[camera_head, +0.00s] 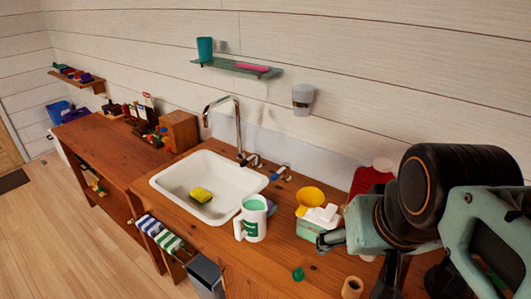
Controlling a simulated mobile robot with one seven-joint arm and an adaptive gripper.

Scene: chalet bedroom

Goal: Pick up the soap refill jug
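A red container with a pale cap (372,180) stands on the wooden counter near the wall, mostly hidden behind my arm. It may be the soap refill jug, but its shape and label cannot be made out. A white-and-green container (320,217) stands in front of it, left of my arm. My arm reaches in from the right over the counter. Dark parts of my gripper (388,278) show low at the right. Its fingertips cannot be made out clearly, and no held object shows.
A white sink (210,170) with a yellow sponge (201,195) and a tall tap (238,125) lies left. A white-and-green mug (253,220), yellow funnel-like piece (311,196), green cap (298,274) and tan roll (352,287) crowd the counter. A shelf (236,67) hangs above.

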